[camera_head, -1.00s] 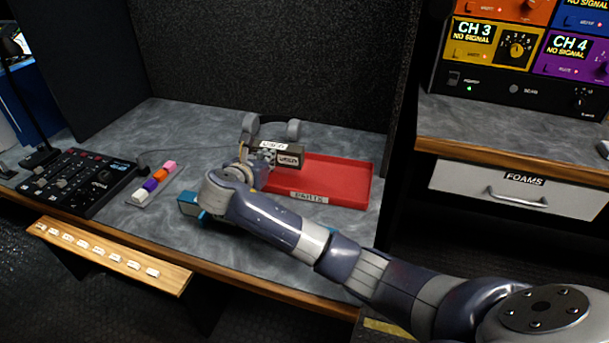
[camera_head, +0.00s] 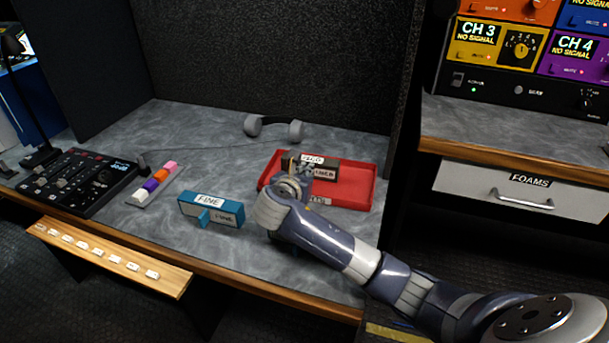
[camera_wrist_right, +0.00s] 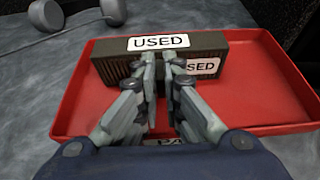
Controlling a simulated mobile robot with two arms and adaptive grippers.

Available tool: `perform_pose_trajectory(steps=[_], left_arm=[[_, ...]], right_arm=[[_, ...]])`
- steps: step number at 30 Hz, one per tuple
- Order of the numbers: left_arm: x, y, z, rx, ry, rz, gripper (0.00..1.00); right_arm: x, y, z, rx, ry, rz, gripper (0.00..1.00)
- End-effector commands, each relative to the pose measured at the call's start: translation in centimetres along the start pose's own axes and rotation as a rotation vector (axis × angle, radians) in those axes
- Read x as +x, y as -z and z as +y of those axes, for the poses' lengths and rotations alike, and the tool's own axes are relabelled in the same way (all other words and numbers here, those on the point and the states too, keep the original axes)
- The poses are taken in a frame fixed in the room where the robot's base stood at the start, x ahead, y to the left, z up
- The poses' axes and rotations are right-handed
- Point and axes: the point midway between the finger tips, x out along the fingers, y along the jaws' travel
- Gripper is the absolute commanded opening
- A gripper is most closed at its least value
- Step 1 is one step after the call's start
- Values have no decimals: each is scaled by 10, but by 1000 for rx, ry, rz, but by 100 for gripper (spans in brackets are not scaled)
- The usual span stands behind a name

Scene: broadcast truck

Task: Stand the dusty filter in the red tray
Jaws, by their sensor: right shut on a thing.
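The dusty filter is a dark brown ribbed block (camera_head: 327,170) with white "USED" labels on its top and front. My right gripper (camera_head: 303,172) is shut on it near its middle. In the right wrist view the filter (camera_wrist_right: 215,50) sits between the two fingertips (camera_wrist_right: 163,62), upright and lengthwise along the far side of the tray. The red tray (camera_head: 357,191) is under it, and its empty right part shows in the wrist view (camera_wrist_right: 275,95). I cannot tell whether the filter's underside touches the tray floor. My left gripper is not in view.
A blue filter labelled "FINE" (camera_head: 212,210) stands on the grey counter left of my arm. Grey headphones (camera_head: 273,127) lie behind the tray. A strip of coloured blocks (camera_head: 154,184) and a control panel (camera_head: 80,182) are at the left. A dark partition (camera_head: 398,120) stands to the right.

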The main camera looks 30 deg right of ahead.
Motion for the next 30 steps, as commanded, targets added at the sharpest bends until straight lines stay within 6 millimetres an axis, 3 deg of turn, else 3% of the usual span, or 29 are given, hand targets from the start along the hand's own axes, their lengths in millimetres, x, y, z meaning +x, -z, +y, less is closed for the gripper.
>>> perform_pose_trajectory(steps=[8, 9, 11, 23, 25, 30], left_arm=[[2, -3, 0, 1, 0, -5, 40], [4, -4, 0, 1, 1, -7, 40], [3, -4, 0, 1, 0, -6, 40], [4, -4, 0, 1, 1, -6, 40], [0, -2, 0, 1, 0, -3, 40], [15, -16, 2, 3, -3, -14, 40]], right_arm=[[0, 0, 0, 0, 0, -1, 0], [0, 1, 0, 1, 0, 0, 14], [0, 1, 0, 1, 0, 0, 27], [0, 0, 0, 1, 0, 0, 27], [-5, -1, 1, 1, -1, 0, 27], [-30, -2, 1, 1, -4, 1, 27]])
